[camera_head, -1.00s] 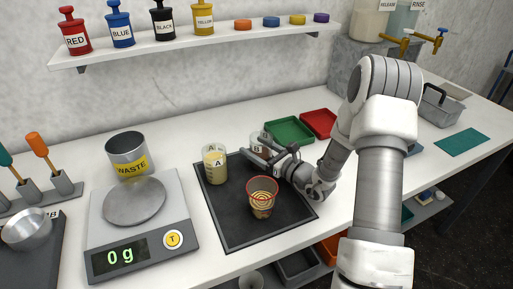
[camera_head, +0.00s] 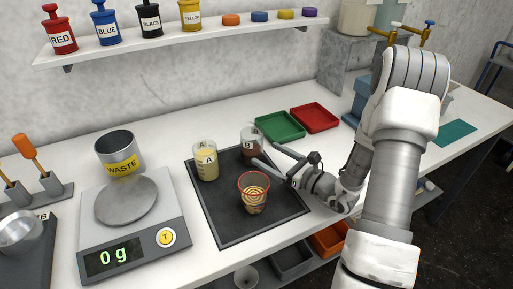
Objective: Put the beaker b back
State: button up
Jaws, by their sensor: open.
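Beaker B (camera_head: 251,144), clear with a B label and dark reddish-brown contents, stands upright at the back right of the black tray (camera_head: 222,226). My gripper (camera_head: 267,154) is open just to the right of beaker B, its two fingers pointing at it. The nearer finger overlaps the beaker's lower edge in the picture, so I cannot tell whether it touches. Nothing shows between the fingers.
Beaker A (camera_head: 206,163), with pale yellow contents, stands at the tray's back left. A red-rimmed patterned cup (camera_head: 254,195) stands in front of my gripper. A scale (camera_head: 130,220) reading 0 g and a waste pot (camera_head: 117,152) are left. Green (camera_head: 279,127) and red (camera_head: 315,118) trays lie behind.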

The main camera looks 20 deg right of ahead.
jog(key=shift+v, duration=1.5)
jog(key=shift+a, duration=0.1)
